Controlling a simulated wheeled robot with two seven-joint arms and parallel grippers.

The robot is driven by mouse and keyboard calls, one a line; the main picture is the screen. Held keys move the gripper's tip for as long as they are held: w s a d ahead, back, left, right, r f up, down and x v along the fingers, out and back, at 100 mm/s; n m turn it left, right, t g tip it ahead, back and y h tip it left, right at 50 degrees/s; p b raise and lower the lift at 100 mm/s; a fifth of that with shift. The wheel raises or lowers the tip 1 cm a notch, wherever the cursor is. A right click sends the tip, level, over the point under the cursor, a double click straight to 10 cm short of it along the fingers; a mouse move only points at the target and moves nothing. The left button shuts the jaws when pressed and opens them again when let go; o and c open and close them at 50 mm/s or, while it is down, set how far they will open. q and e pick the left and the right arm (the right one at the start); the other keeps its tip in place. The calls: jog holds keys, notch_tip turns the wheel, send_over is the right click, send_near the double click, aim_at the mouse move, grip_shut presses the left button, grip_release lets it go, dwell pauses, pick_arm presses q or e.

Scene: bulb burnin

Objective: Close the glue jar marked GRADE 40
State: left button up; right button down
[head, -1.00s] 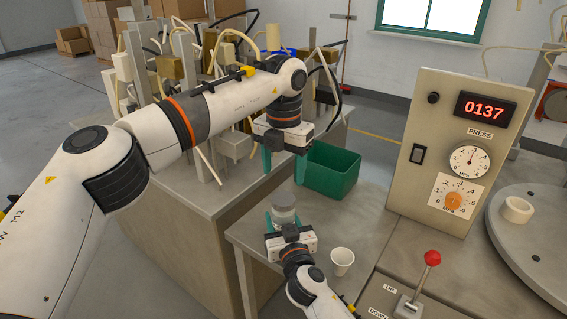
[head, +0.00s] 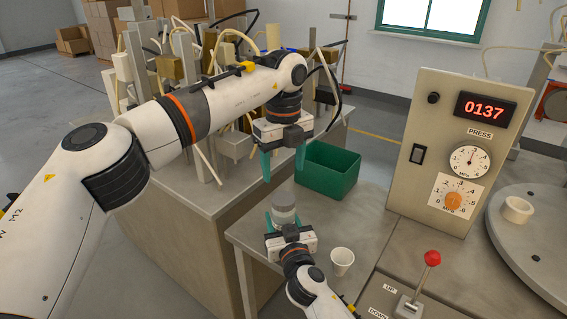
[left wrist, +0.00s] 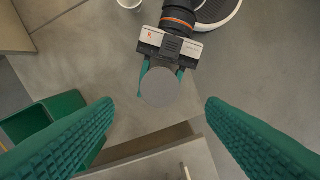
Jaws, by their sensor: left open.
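The grey jar (head: 284,203) stands upright at the table's left edge; its label is not readable. In the left wrist view a flat grey round top (left wrist: 162,88) covers it from above. Whether this is a seated lid I cannot tell. My right gripper (head: 284,222) has a finger on each side of the jar and is closed around it; it also shows in the left wrist view (left wrist: 162,72). My left gripper (head: 283,172) points down above the jar, open and empty, its fingers (left wrist: 157,108) apart on either side of the round top, with a gap above it.
A green bin (head: 327,172) stands just behind the jar. A white cup (head: 341,261) is to the right of my right gripper. The press panel (head: 440,150) and a red-knobbed lever (head: 432,258) are further right. A cluttered bench (head: 200,190) stands at left.

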aim_at(283, 198)
pick_arm(q)
jog(key=shift+f, duration=4.05)
jog(key=c, duration=1)
jog(key=m, duration=1.2)
jog(key=shift+m, duration=0.4)
jog(key=m, duration=0.6)
jog(key=shift+m, duration=0.3)
jog(key=m, duration=0.6)
jog(key=o, duration=1.2)
jog(key=shift+c, duration=0.2)
jog(key=shift+r, duration=0.1)
